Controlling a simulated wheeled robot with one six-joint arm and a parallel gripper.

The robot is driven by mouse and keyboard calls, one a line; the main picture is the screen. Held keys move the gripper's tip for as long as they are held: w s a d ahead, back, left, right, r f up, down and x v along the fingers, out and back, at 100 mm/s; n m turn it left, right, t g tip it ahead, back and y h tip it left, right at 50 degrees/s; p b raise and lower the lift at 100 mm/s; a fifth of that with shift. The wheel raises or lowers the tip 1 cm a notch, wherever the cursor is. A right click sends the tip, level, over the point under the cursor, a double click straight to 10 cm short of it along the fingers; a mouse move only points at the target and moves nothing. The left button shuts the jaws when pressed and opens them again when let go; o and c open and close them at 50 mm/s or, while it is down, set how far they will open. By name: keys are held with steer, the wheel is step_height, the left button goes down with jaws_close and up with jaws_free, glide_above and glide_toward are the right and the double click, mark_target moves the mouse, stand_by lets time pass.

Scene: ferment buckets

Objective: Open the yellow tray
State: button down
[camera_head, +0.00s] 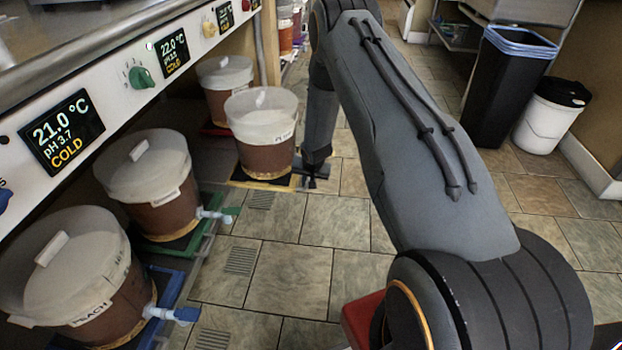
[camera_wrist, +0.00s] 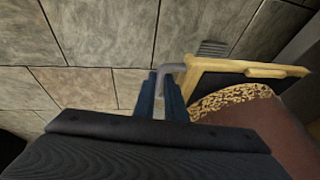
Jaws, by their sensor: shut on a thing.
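The yellow tray (camera_head: 268,186) lies low at the floor under the counter's edge, with a brown lidded bucket (camera_head: 265,157) standing on it. The tray juts out into the aisle farther than the red tray behind it. In the wrist view the tray's yellow rim (camera_wrist: 215,66) and a grey bent handle (camera_wrist: 174,70) show, with the bucket (camera_wrist: 270,120) at the right. My gripper (camera_wrist: 166,92) is shut on the handle at the tray's front. In the head view my gripper (camera_head: 312,176) is small and dark beside the tray, partly hidden by my arm.
A green tray (camera_head: 205,238) and a blue tray (camera_head: 170,290) carry buckets with taps nearer to me. A red tray (camera_head: 213,130) sits behind. The tiled aisle (camera_head: 290,255) is mostly clear. A black bin (camera_head: 505,90) and a white bucket (camera_head: 548,120) stand right.

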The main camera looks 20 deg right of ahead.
steer(key=shift+s+f, duration=0.1)
steer(key=shift+s, duration=0.05)
steer(key=c, duration=1.8)
jaws_free()
steer(key=shift+d, duration=0.1)
steer(key=p+v, duration=0.2)
steer(key=v, duration=0.6)
